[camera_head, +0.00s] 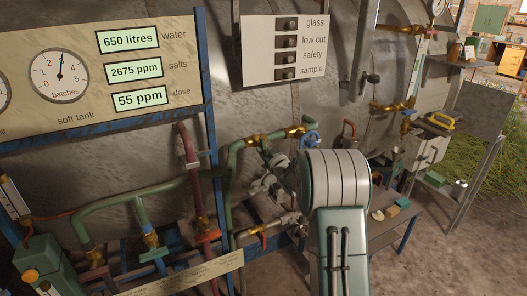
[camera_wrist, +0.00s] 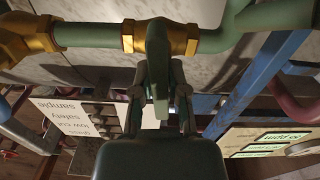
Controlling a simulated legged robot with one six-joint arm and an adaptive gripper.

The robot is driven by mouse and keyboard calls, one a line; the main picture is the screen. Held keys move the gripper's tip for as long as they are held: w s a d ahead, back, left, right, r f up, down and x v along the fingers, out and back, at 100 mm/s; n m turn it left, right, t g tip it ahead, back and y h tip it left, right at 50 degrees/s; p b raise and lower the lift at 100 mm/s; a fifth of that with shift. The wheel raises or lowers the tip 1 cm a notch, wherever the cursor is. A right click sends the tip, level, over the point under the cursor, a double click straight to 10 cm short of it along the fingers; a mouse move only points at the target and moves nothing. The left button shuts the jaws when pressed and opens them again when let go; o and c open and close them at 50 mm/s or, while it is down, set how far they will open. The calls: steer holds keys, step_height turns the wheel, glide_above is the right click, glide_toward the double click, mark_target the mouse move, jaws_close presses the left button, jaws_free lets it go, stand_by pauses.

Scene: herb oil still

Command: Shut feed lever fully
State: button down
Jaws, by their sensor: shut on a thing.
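The feed lever (camera_wrist: 160,82) is a dark green handle below a brass valve (camera_wrist: 160,38) on a green pipe (camera_wrist: 222,38) in the wrist view. It stands across the line of the pipe in that picture. My gripper (camera_wrist: 160,98) is shut on the lever, with one finger on each side of it. In the head view my gripper (camera_head: 266,162) is just below a brass valve (camera_head: 254,141) on the green pipe. I cannot make out the lever clearly there, behind my gripper and arm.
A blue handwheel (camera_head: 310,138) is close to the right of my gripper. A red pipe (camera_head: 188,155) and the blue frame (camera_head: 209,75) stand to the left. A lower valve with a red handle (camera_head: 258,230) is below. The bench (camera_head: 390,225) holds small items.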

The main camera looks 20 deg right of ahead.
steer(key=shift+f+m, duration=0.45)
steer(key=shift+m, duration=0.35)
steer(key=c, duration=0.6)
jaws_free()
steer(key=shift+c, duration=0.2)
steer(key=shift+r, duration=0.2)
steer(key=s, duration=1.2)
steer(key=shift+d, duration=0.25)
